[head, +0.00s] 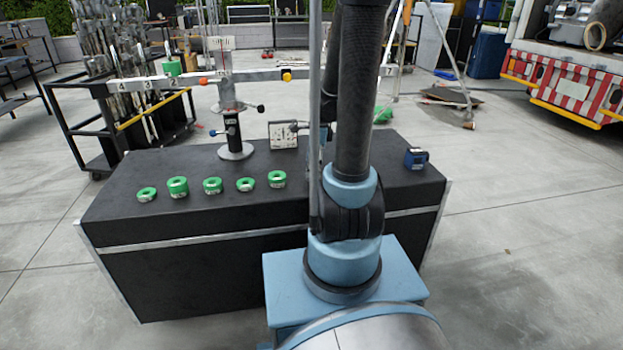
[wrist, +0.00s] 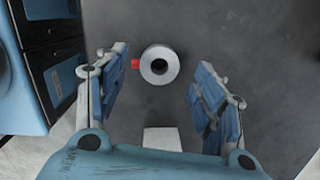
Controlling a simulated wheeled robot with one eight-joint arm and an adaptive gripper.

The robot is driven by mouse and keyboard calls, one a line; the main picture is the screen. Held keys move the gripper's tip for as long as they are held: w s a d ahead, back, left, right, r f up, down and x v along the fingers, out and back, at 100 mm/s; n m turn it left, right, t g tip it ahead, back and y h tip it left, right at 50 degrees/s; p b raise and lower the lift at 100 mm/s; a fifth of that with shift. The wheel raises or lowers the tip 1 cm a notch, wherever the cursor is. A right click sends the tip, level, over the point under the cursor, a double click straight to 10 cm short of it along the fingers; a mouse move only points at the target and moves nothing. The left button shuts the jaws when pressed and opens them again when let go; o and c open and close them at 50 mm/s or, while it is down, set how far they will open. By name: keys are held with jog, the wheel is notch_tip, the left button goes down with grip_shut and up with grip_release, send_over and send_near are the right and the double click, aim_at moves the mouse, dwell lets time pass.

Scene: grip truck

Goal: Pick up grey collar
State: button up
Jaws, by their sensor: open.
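The grey collar (wrist: 159,65) shows in the wrist view as a pale grey ring with a dark centre hole and a small red piece on its left side. It is over a dark grey surface. My gripper (wrist: 160,72) is open, with one blue-padded finger on each side of the collar in the picture. Clear dark gaps show between the collar and both fingers, and neither touches it. How far the fingertips are above it I cannot tell. In the head view my arm covers the middle of the black case (head: 130,185), and I cannot make out the collar there.
Several green rings (head: 212,185) lie in a row on the case. A balance stand (head: 235,130) with a long white beam rises behind them. A blue block (head: 415,158) sits at the right end. A white square (wrist: 162,139) shows below the collar in the wrist view.

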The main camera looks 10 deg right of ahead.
jog(key=shift+a+f, duration=0.1)
jog(key=shift+f, duration=1.35)
jog(key=c, duration=0.8)
